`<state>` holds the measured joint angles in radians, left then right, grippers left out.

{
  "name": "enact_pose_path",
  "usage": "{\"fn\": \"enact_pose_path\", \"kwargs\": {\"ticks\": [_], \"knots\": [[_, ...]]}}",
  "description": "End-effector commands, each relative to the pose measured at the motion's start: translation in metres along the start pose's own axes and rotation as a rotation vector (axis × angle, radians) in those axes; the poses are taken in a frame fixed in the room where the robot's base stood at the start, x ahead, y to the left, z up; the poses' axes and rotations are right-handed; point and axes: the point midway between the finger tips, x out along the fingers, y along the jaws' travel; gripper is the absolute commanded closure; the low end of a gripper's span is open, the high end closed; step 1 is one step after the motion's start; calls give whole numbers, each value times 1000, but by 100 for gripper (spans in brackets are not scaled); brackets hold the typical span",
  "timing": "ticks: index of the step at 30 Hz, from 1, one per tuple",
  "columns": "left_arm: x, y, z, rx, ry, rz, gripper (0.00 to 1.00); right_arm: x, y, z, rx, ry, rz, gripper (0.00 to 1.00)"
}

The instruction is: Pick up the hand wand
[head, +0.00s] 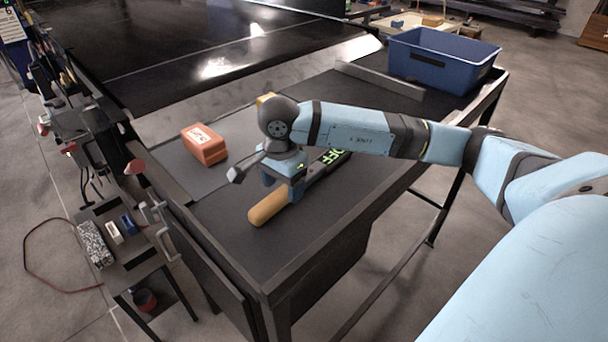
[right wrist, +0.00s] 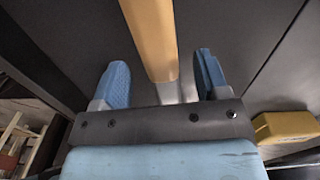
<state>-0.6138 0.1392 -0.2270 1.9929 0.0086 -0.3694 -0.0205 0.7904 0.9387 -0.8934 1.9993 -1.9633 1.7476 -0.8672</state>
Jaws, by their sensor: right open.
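The hand wand lies on the dark table, with its tan handle (head: 268,207) toward the front left and its black body (head: 326,168), marked OFF, running back to the right. My right gripper (head: 283,186) is over the wand, near where handle and body meet, and hides that part. In the right wrist view the gripper (right wrist: 163,82) is open, and the handle (right wrist: 152,38) runs between its two blue fingers with a gap on each side. I cannot tell how far down the fingers reach around it. My left gripper is not in view.
An orange box (head: 205,143) lies left of the gripper. A blue bin (head: 440,62) stands at the table's far right end, behind a low metal strip (head: 380,80). A yellow object (right wrist: 286,127) shows at right in the right wrist view. The table front is clear.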

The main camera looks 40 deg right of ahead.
Motion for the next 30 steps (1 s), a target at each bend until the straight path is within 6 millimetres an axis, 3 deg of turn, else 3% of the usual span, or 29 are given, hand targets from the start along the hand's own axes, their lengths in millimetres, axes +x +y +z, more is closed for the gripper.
{"fn": "enact_pose_path", "kwargs": {"ticks": [4,11,19,30], "knots": [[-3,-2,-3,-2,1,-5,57,13,0,0,0,0,1,32],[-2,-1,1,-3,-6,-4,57,15,0,0,0,0,-1,32],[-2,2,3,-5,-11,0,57,14,0,0,0,0,-1,94],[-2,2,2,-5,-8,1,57,9,-1,0,0,1,-3,96]]}}
